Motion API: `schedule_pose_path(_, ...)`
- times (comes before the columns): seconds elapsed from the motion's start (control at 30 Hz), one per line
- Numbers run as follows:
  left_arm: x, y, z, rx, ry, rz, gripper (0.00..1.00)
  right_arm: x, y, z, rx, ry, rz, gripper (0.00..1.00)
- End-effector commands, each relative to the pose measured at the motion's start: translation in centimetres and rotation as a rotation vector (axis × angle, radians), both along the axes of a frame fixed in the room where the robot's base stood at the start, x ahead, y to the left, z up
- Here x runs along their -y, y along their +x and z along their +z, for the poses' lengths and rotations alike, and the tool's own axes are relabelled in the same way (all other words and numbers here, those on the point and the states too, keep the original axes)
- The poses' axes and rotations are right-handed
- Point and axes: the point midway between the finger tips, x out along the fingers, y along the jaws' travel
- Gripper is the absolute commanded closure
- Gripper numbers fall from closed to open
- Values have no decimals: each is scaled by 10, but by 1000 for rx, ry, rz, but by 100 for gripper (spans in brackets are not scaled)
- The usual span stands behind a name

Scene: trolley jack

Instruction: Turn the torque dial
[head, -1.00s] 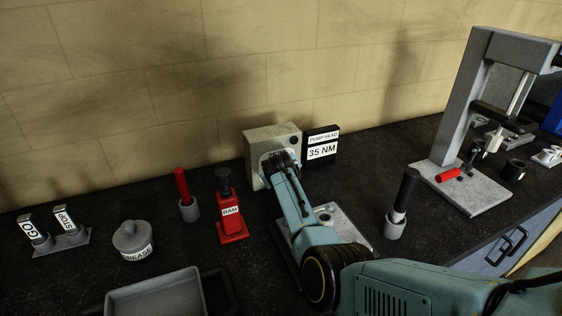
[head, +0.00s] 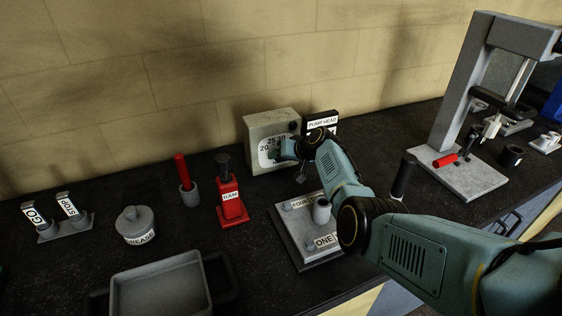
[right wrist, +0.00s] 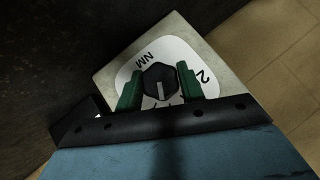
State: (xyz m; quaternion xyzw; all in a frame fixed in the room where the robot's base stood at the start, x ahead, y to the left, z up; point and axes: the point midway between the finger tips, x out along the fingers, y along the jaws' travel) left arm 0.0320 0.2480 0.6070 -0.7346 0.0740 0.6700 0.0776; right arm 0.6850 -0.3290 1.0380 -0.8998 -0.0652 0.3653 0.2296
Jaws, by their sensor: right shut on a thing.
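The torque dial's grey box (head: 258,128) stands against the wall at the back of the bench, with a white face (head: 264,158) marked with numbers such as 20, 25 and 30. In the right wrist view its black six-sided knob (right wrist: 159,82) with a pale pointer line sits between the green fingers of my right gripper (right wrist: 158,74). My right gripper (head: 280,152) is shut on the knob and hides it in the head view. The pump head sign (head: 322,121) stands right of the box, its lower part hidden by my arm. My left gripper is not in view.
A plate with labels ONE and FOUR (head: 298,240) lies in front of the box, under my arm. A red RAM jack (head: 231,200), grease pot (head: 136,224), grey tray (head: 160,290) and GO/STOP levers (head: 60,226) stand left. A press (head: 470,90) stands right.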

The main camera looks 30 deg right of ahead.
Motion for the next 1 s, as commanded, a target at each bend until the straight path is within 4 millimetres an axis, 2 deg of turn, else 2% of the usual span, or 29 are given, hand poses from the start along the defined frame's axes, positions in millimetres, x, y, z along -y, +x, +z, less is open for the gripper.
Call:
schedule_pose_path(0.03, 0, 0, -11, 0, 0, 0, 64, 2, 0, -5, 5, 46, -2, 84)
schedule_pose_path(0.1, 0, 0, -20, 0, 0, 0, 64, 2, 0, -6, 9, 111, -2, 84)
schedule_pose_path(0.5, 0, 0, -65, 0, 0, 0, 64, 2, 0, -6, 26, 428, 0, 84)
schedule_pose_path(0.73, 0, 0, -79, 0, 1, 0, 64, 1, 0, -4, 30, 532, 0, 84)
schedule_pose_path(1.0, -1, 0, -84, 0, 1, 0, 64, 1, 0, -3, 32, 580, -1, 84)
